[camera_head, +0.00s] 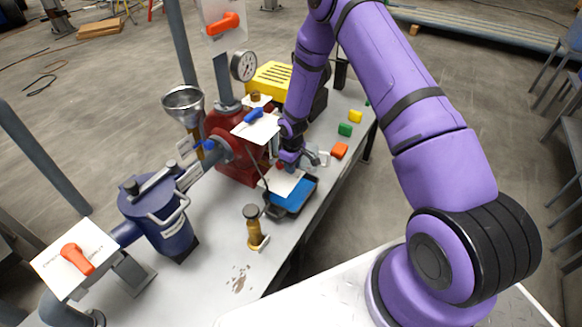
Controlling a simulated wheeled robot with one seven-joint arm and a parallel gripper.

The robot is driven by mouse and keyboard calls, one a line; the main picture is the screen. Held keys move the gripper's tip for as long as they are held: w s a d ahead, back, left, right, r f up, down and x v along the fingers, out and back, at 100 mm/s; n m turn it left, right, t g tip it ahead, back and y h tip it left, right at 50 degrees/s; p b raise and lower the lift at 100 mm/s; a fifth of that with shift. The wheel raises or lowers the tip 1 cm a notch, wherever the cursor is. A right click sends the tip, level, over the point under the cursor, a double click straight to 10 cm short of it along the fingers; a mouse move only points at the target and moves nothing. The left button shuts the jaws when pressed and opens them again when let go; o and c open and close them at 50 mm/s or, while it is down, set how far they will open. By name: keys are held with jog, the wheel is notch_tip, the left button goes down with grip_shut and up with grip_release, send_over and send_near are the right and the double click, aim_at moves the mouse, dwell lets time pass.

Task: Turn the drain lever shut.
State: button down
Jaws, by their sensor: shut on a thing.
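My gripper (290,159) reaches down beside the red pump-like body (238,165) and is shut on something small. Its fingertips are mostly hidden by my wrist. Just below it a white plate (284,184) sits over a blue tray (293,196). A small red piece (279,165) shows at the fingertips, above this plate. It may be the drain lever, but its angle cannot be read. Other levers show: a blue one (254,116) on a white plate, an orange one (78,258) at lower left and an orange one (223,23) at the top.
A brass-coloured upright piece (253,229) stands in front. Coloured blocks (345,130) lie right of my gripper. The front bench surface is mostly clear.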

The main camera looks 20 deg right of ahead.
jog(key=shift+d, duration=0.1)
dwell(0.4)
jog(key=c, duration=1)
grip_release()
jog(key=shift+o, duration=0.2)
jog(key=shift+r, duration=0.1)
notch_tip(320, 180, up, 11)
